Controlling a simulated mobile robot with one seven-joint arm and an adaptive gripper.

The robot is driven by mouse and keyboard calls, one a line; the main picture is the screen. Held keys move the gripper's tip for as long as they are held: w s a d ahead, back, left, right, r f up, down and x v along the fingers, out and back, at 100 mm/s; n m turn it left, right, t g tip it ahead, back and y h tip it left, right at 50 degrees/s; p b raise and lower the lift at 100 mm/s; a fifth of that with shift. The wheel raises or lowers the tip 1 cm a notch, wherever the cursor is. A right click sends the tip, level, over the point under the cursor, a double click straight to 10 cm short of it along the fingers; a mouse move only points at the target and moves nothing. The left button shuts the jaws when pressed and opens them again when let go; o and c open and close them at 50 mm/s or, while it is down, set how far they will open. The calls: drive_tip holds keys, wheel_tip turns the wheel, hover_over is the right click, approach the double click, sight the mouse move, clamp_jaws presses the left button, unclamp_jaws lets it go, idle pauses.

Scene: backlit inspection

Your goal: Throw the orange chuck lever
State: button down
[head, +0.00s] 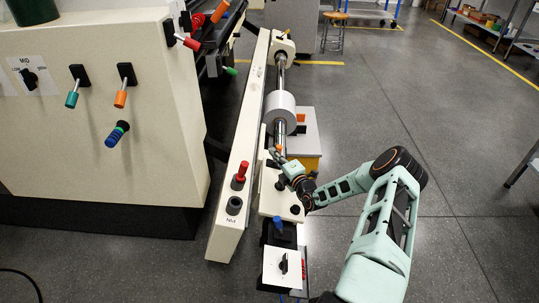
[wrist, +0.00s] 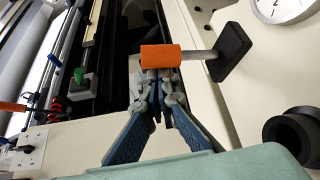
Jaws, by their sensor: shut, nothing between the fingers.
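In the wrist view an orange cylindrical handle (wrist: 172,57) sits on a short grey shaft that runs right to a black mounting plate (wrist: 231,50) on a cream panel. My gripper (wrist: 158,82) is shut and empty, its fingertips together just below the handle in the picture; whether they touch it I cannot tell. In the head view my gripper (head: 279,162) is at the near end of the long roller frame, beside a small orange piece (head: 279,149). That piece appears to be the same handle, partly hidden by the gripper.
A red-handled lever (head: 241,173) and a black knob (head: 235,205) stand on the cream beam left of my gripper. A blue knob (head: 278,225) and a switch box (head: 286,264) are nearer. Another orange-handled lever (head: 120,99) is on the left cabinet. Floor to the right is open.

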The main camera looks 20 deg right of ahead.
drive_tip(key=shift+s+d, duration=0.1)
drive_tip(key=shift+d, duration=0.35)
drive_tip(key=shift+s+d+f, duration=0.15)
drive_tip(key=shift+s+d, duration=0.15)
drive_tip(key=shift+d, duration=0.3)
drive_tip(key=shift+s+d+f+b, duration=0.15)
drive_tip(key=shift+s+d+f, duration=0.2)
drive_tip(key=shift+d, duration=0.3)
drive_tip(key=shift+s+d+f+b, duration=0.2)
drive_tip(key=shift+d+f, duration=0.2)
drive_tip(key=shift+d, duration=0.25)
